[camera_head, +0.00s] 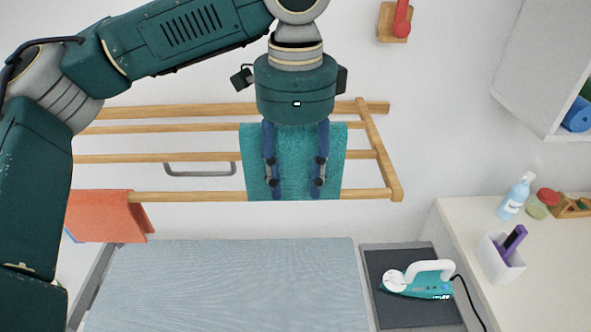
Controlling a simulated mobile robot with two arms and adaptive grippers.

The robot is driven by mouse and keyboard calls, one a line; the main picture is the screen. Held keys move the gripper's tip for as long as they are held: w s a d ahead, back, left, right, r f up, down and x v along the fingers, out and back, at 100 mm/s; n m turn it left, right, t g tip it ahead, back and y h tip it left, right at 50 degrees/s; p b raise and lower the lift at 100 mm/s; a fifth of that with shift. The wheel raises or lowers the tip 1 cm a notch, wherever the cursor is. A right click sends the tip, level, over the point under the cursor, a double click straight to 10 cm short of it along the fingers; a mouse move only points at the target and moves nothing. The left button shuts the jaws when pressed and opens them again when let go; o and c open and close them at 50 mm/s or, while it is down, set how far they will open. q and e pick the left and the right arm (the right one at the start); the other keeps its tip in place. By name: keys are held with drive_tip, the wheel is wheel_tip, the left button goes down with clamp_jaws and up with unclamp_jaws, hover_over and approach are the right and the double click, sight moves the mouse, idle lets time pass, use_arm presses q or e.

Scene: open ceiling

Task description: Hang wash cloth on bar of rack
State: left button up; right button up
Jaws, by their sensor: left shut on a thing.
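A teal wash cloth (293,165) is at the right part of the wooden rack (370,150), in front of its bars. My left gripper (294,192) points down in front of the cloth, its two blue fingers shut on it. The cloth covers parts of several bars; its lower edge is about level with the front bar (200,196). I cannot tell whether the cloth rests on a bar or is only held in front of it. My right gripper is not in view.
An orange cloth (105,215) hangs on the front bar at the left. Below is a grey-blue ironing board (230,285) with a teal iron (420,280) on a dark pad at its right. A counter (540,290) with a spray bottle (516,195) and white cup (498,262) stands at the right.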

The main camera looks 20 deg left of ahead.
sight(295, 198)
use_arm(q)
drive_tip(key=shift+f+b, duration=0.7)
drive_tip(key=shift+f, duration=1.8)
wheel_tip(295, 198, down, 7)
drive_tip(key=b, duration=0.2)
drive_tip(key=shift+f, duration=0.15)
drive_tip(key=o, duration=1.2)
drive_tip(key=shift+o, duration=0.2)
